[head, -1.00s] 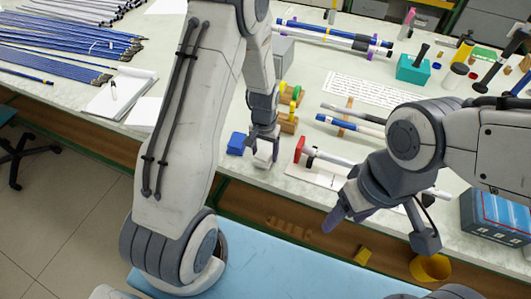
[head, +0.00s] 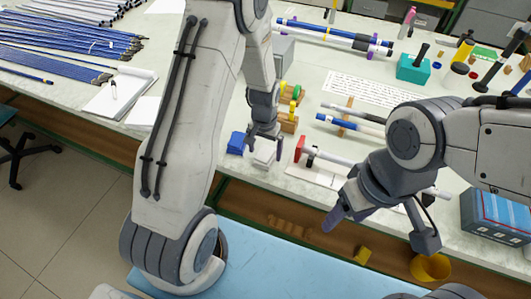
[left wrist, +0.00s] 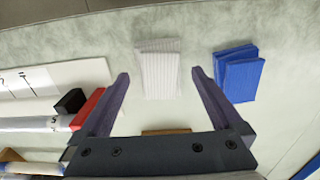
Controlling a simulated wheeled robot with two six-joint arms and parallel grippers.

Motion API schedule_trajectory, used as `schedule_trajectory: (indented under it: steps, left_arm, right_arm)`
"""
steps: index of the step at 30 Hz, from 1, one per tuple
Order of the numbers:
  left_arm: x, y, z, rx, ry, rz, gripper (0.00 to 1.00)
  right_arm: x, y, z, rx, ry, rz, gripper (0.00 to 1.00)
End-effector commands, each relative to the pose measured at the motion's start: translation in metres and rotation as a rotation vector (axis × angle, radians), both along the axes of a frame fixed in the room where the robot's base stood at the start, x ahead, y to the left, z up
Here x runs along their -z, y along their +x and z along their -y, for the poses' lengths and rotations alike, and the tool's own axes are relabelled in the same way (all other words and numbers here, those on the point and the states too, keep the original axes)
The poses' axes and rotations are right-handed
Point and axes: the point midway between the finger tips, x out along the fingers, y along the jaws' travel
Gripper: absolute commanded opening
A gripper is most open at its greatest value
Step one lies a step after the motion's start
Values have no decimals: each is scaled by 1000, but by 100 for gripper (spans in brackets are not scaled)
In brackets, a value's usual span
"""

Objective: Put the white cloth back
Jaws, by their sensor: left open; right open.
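The white cloth (head: 264,158) lies folded on the bench near its front edge, just right of the blue cloth (head: 236,143). In the left wrist view the white cloth (left wrist: 159,72) lies flat, a little beyond and between the fingertips. My left gripper (head: 265,146) is above it, pointing down, with its fingers spread and nothing held; it also shows open in the left wrist view (left wrist: 160,76). My right gripper (head: 381,228) is open and empty in front of the bench edge, away from the cloth.
A rod with a red end (head: 299,149) lies right of the cloth. A wooden stand (head: 289,123) with green and yellow pieces is behind my left gripper. A notepad (head: 120,92) lies to the left. A yellow funnel-like container (head: 431,267) is below my right gripper.

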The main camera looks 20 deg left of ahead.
Motion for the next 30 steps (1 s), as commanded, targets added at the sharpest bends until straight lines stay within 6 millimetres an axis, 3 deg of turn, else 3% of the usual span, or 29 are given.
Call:
schedule_trajectory:
  steps: [9,17,20,23,27,30]
  left_arm:
    - [-68,1,-1,0,1,7,100]
    - [-101,0,0,1,0,3,100]
    - [-114,-7,14,31,-2,6,100]
    - [-138,-31,49,113,-11,16,100]
    - [-174,-95,105,286,-32,30,100]
    - [-191,-148,129,406,-49,32,100]
  right_arm:
    - [7,0,0,0,0,0,64]
    - [9,0,0,0,0,0,64]
    - [9,0,0,0,0,0,64]
    - [9,0,0,0,0,0,64]
    - [9,0,0,0,0,0,64]
    - [9,0,0,0,0,0,64]
